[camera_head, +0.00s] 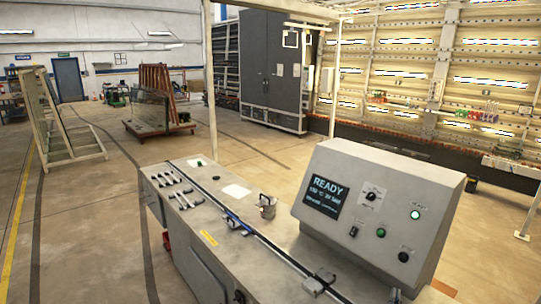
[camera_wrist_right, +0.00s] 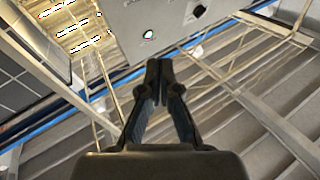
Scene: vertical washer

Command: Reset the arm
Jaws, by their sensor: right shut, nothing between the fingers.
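My right gripper (camera_wrist_right: 157,72) shows in the right wrist view. Its two dark fingers meet at the tips, and nothing is between them. Beyond the tips is part of a grey panel with a lit button (camera_wrist_right: 148,35) and a dark knob (camera_wrist_right: 199,11); the gripper appears apart from it. In the head view, the grey control box (camera_head: 375,205) stands on the machine bench, its screen (camera_head: 326,196) reading READY. A green light (camera_head: 415,215) glows on its face. At most a small dark bit of my right gripper shows at the bottom edge there. My left gripper is in neither view.
The long metal bench (camera_head: 215,235) holds several wrenches (camera_head: 180,198), a small metal pot (camera_head: 267,206) and a dark rail with clamps. A thin post (camera_head: 210,90) rises behind it. A grey cabinet (camera_head: 272,70) and glass racks (camera_head: 150,105) stand farther back, with open floor between.

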